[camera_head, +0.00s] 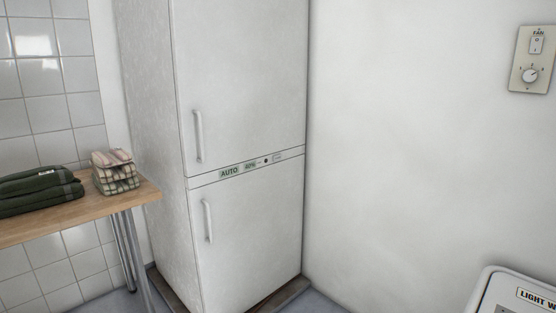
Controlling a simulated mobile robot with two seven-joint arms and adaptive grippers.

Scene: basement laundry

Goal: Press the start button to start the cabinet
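A tall white cabinet (245,85) with an upper and a lower door stands in the corner. Both doors are shut, each with a vertical handle near its left edge; the upper handle (198,136) and lower handle (208,221) are white. A narrow control strip (246,168) runs between the doors. It has a greenish label reading "AUTO" (229,172), a smaller display (250,166), a small dark round spot (266,160) and a light rectangle (278,156). I cannot tell which of these is the start button. Neither of my grippers is in view.
A wooden table (100,208) at left holds folded dark green towels (38,191) and a checked cloth stack (115,172). A wall panel (532,60) marked "FAN" is at upper right. A white appliance (490,292) is at lower right. Floor shows between cabinet and appliance.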

